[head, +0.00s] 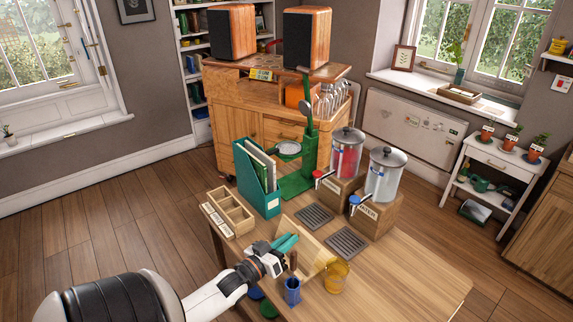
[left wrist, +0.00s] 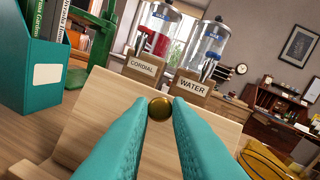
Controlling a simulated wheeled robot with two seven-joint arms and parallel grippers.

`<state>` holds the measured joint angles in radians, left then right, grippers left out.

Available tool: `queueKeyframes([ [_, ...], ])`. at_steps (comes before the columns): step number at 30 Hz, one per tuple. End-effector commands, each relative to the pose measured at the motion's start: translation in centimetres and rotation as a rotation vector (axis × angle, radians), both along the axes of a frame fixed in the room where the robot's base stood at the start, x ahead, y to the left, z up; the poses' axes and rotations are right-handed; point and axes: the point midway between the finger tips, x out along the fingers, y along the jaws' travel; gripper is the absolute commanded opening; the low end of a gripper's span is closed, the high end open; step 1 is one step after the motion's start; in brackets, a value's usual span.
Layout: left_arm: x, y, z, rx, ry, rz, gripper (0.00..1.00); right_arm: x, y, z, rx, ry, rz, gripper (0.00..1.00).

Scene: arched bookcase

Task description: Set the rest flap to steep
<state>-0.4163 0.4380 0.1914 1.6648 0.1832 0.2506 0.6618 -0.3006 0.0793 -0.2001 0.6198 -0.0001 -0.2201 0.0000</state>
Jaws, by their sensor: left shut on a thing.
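The rest flap is a pale wooden panel (head: 313,252) on the table, leaning at a slant; it also shows in the left wrist view (left wrist: 88,112), behind the fingers. A round brass knob (left wrist: 160,108) sits at its upper middle. My left gripper (head: 287,242) has teal fingers. In the left wrist view their tips (left wrist: 160,106) are closed on the knob from both sides. In the head view the knob is hidden by the gripper. How the flap is propped behind cannot be seen. My right gripper is not in view.
A blue cup (head: 292,292) and an amber glass (head: 336,277) stand close to the flap. A teal file holder (head: 258,180), a compartment tray (head: 231,212), drink dispensers (head: 383,176) and dark drip mats (head: 345,241) stand farther back. The table's right part (head: 425,275) is clear.

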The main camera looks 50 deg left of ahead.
Motion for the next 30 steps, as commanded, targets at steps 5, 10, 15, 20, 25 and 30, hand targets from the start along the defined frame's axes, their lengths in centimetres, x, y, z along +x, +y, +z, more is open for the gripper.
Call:
queueKeyframes([
  [5,-0.4,-0.2,-1.1,-0.005,0.026,0.002,0.0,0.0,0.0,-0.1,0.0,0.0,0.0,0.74],
  [10,-0.3,-0.1,-0.8,-0.004,0.019,0.001,0.39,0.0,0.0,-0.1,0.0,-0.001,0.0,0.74],
  [15,-0.2,-0.1,-0.5,-0.002,0.013,0.001,0.39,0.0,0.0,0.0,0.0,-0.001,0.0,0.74],
  [20,-0.4,-0.1,-0.5,-0.002,0.011,0.001,0.39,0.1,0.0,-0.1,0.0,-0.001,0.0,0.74],
  [25,-2.7,-0.2,-0.6,-0.002,0.013,0.001,0.39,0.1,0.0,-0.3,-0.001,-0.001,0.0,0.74],
  [30,-6.5,-0.4,-0.6,-0.003,0.015,0.002,0.39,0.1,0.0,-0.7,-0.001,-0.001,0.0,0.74],
])
